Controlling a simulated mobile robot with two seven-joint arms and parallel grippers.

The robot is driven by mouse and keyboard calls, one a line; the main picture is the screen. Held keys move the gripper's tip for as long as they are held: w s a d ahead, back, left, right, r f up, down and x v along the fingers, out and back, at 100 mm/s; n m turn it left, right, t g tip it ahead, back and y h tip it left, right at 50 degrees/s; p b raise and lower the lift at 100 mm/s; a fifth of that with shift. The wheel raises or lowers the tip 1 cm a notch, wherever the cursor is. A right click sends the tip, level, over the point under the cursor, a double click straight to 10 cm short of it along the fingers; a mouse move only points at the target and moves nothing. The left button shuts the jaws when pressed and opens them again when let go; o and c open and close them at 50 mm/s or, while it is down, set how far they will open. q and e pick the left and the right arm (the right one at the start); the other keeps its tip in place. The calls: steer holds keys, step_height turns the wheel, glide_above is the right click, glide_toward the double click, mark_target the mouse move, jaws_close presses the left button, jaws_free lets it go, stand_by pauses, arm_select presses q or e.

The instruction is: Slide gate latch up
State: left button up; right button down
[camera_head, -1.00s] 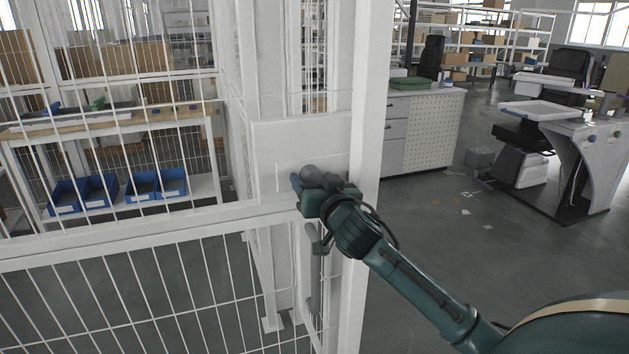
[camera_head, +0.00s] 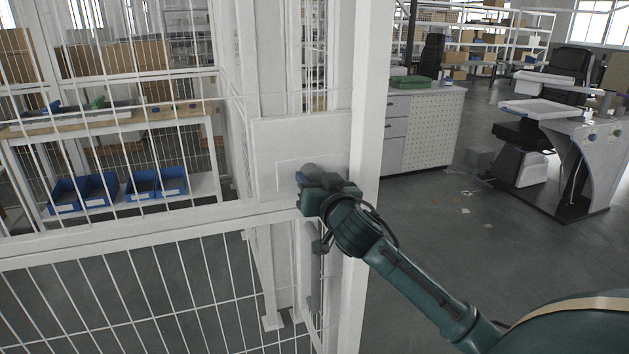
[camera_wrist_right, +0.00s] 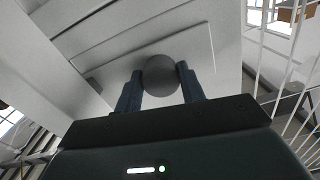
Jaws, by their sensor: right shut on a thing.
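The gate latch is a white plate (camera_head: 300,135) on the gate's post, with a round grey knob (camera_head: 311,170) on its front. The knob also shows in the right wrist view (camera_wrist_right: 160,75), between two blue fingers. My right gripper (camera_head: 304,178) is shut on the knob, its fingers on either side of it. The wrist hides the lower part of the latch plate in the head view. My left gripper is not in view.
A grey vertical handle (camera_head: 314,270) is on the gate below my right gripper. White mesh panels (camera_head: 120,290) fill the left side. Behind them is a bench with blue bins (camera_head: 157,185). Open floor (camera_head: 450,260) lies to the right of the post.

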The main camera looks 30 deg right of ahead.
mark_target(309, 158)
steer(key=shift+r+p, duration=0.45)
steer(key=shift+r, duration=0.05)
step_height(309, 158, up, 2)
steer(key=shift+r+p, duration=0.2)
steer(key=shift+p, duration=0.85)
steer(key=shift+r, duration=0.25)
steer(key=c, duration=1.2)
jaws_free()
steer(key=o, duration=0.3)
steer(key=shift+f, duration=0.15)
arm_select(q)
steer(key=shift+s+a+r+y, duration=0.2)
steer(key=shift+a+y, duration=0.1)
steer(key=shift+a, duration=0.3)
arm_select(e)
steer(key=shift+o, duration=0.2)
